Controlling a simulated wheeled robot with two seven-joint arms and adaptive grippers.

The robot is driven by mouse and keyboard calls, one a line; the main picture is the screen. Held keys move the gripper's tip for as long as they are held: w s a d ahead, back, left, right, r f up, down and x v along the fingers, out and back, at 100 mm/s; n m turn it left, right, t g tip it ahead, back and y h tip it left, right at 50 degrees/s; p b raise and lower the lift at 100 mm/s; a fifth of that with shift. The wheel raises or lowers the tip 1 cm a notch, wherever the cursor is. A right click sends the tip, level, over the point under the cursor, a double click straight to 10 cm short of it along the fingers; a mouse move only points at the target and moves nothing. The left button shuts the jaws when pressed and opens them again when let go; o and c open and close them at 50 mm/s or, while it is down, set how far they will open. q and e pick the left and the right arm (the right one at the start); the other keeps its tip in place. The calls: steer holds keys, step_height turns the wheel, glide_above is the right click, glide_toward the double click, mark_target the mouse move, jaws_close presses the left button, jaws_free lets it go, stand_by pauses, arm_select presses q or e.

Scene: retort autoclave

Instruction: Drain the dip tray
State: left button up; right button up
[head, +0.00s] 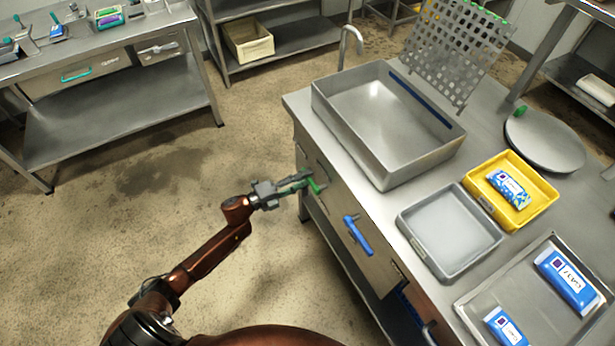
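A deep grey metal tray (338,122), which looks like the dip tray, sits on the steel bench with a blue strip along its inner right wall. Its floor looks bare, with a bright reflection; I cannot tell whether liquid is in it. Below it, at the bench's left front, is a green handle (315,186). My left gripper (297,184) reaches it from the left, with its fingers at the handle. I cannot tell whether they are closed on it. My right gripper is not in view.
A blue handle (358,235) is on the bench front. A shallow grey tray (408,232), a yellow tray (545,190) with a pouch, a metal tray (470,308) with blue packs, a round lid (545,138) and a perforated rack (455,45) are on the bench. The left floor is clear.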

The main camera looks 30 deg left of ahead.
arm_select(q)
steer(key=v, duration=1)
steer(key=shift+s+a, duration=0.2)
